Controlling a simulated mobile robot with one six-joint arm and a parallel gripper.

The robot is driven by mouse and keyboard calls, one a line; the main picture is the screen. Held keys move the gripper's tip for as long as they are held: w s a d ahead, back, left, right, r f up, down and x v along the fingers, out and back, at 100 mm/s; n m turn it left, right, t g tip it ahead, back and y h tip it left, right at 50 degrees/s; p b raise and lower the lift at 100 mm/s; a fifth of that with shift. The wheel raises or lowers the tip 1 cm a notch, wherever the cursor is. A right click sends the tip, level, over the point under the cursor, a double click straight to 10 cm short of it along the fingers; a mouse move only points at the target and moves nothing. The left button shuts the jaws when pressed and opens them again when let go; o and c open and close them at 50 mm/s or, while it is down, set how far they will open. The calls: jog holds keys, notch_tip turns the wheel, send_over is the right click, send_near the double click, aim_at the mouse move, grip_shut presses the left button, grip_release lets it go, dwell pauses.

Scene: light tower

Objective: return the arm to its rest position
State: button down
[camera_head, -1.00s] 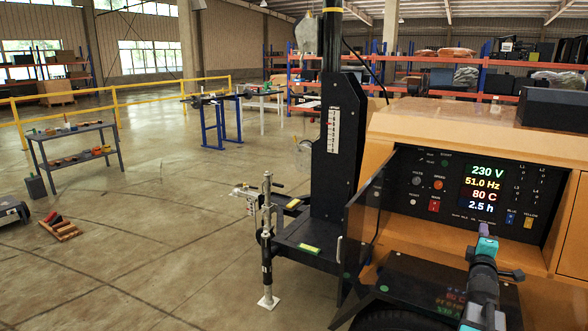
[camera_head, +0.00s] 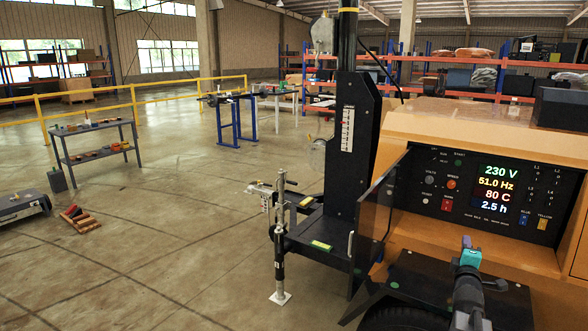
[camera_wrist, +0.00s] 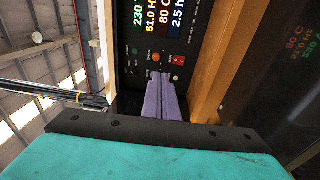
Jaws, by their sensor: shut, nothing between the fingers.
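My gripper (camera_head: 466,241) is in front of the orange light tower cabinet (camera_head: 440,125), just below its black control panel (camera_head: 437,201). In the wrist view my gripper's two purple fingers (camera_wrist: 160,98) lie together with nothing between them. They point toward the panel and appear apart from it. The panel display (camera_head: 496,190) reads 230 V, 51.0 Hz, 80 C and 2.5 h. My arm hangs in front of the dark ledge at the lower right.
The open panel door (camera_head: 376,222) stands left of the panel. The black mast (camera_head: 346,150) and a jack leg (camera_head: 280,245) stand further left. A grey bench (camera_head: 98,145) and a yellow railing (camera_head: 190,90) are beyond. The floor at the left is mostly clear.

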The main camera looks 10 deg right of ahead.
jog(key=w+a+f+n+g+y, duration=0.1)
jog(key=w+a+f+y, duration=0.2)
jog(key=a+f, duration=0.65)
jog(key=w+a+f+n+y, duration=0.1)
jog(key=w+a+f+y, duration=0.1)
jog(key=a+f, duration=0.8)
jog(key=s+a+f+g+y, duration=0.1)
jog(key=s+a+f+g, duration=0.15)
jog(key=a+f, duration=0.4)
jog(key=s+a+f+m+g+y+b, duration=0.1)
jog(key=s+a+f, duration=0.25)
jog(key=f, duration=0.55)
jog(key=s+a+f+g+y, duration=0.2)
jog(key=a+f, duration=0.3)
jog(key=f, duration=0.3)
jog(key=s+a+f+m+g, duration=0.25)
jog(key=s+a+f, duration=0.25)
jog(key=s+f, duration=0.3)
jog(key=s+a+f+m+g, duration=0.1)
jog(key=s+a+f+g, duration=0.4)
jog(key=s, duration=0.5)
jog(key=s+a+f+m+g+y, duration=0.1)
jog(key=s+m+g, duration=0.5)
jog(key=s, duration=1.4)
jog(key=a+m, duration=0.1)
jog(key=m, duration=0.1)
jog(key=shift+s+a+m+g, duration=0.15)
jog(key=shift+s+m+g, duration=0.05)
jog(key=shift+m+g, duration=0.2)
